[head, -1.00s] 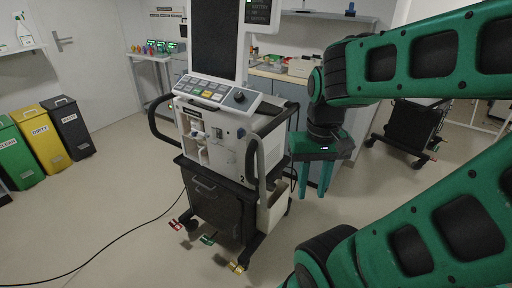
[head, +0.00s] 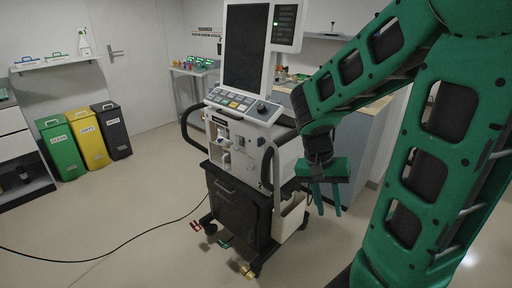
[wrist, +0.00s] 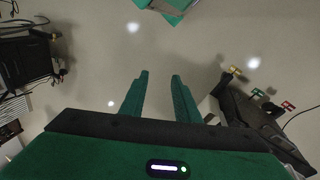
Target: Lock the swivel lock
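The ventilator cart (head: 238,198) stands in the middle of the head view. Low at its base are three small coloured pedals: red (head: 196,226), green (head: 224,243) and yellow (head: 248,271). I cannot read which of them is the swivel lock. In the wrist view the yellow (wrist: 235,72), green (wrist: 257,92) and red (wrist: 288,105) pedals show at the right, beside the dark cart base. My gripper (head: 327,210) hangs to the right of the cart, pointing down, above pedal height. Its two fingers (wrist: 160,76) are apart with nothing between them, only floor beyond.
A black cable (head: 110,248) runs across the floor to the cart. Green, yellow and black bins (head: 92,143) stand at the left wall. A counter (head: 347,140) stands behind my gripper.

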